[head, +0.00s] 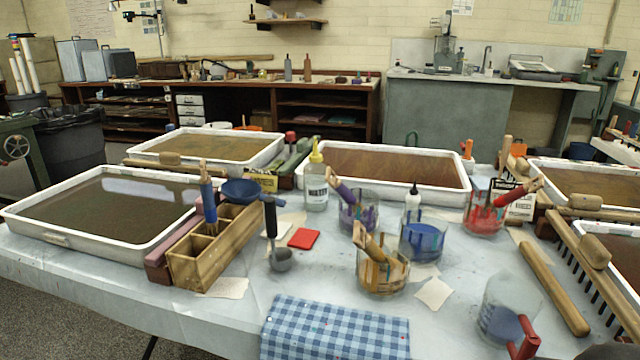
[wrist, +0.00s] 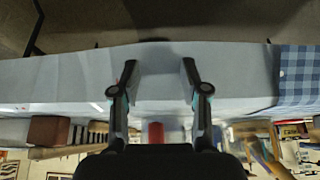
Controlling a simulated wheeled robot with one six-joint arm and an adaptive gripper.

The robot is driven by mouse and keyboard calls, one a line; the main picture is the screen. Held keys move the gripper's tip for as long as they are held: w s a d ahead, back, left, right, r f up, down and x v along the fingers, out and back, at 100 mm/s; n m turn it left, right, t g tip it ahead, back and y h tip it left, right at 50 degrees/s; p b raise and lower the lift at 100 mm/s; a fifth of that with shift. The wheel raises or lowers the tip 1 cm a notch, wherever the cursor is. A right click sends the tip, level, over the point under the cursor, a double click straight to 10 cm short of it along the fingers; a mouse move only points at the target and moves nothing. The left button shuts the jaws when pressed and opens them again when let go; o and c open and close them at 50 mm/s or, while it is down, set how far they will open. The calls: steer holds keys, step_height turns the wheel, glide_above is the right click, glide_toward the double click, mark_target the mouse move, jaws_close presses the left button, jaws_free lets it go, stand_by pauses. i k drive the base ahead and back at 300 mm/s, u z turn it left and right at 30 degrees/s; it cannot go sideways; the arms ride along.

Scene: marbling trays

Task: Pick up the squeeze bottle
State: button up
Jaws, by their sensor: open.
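A clear squeeze bottle (head: 316,188) with a yellow nozzle and a dark-lettered label stands upright on the covered table, near the middle of the head view. A smaller white bottle (head: 413,198) with a dark tip shows behind the blue paint jar. My gripper (wrist: 157,82) shows in the wrist view with its two fingers spread apart and nothing between them. The pale table cover lies beyond the fingers. I cannot make out the squeeze bottle in the wrist view, and the gripper is not clearly visible in the head view.
Jars of purple (head: 358,212), orange (head: 382,270) and blue paint (head: 423,240) stand right of the bottle. A wooden caddy (head: 195,262) and a ladle (head: 281,262) are to its left. A white-rimmed tray (head: 455,203) lies behind. A checked cloth (head: 335,328) lies at the front edge.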

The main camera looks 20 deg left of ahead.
mark_target(315, 188)
steer(key=k, duration=0.5)
steer(key=u, duration=2.75)
steer(key=i, duration=2.15)
steer(key=z, duration=2.3)
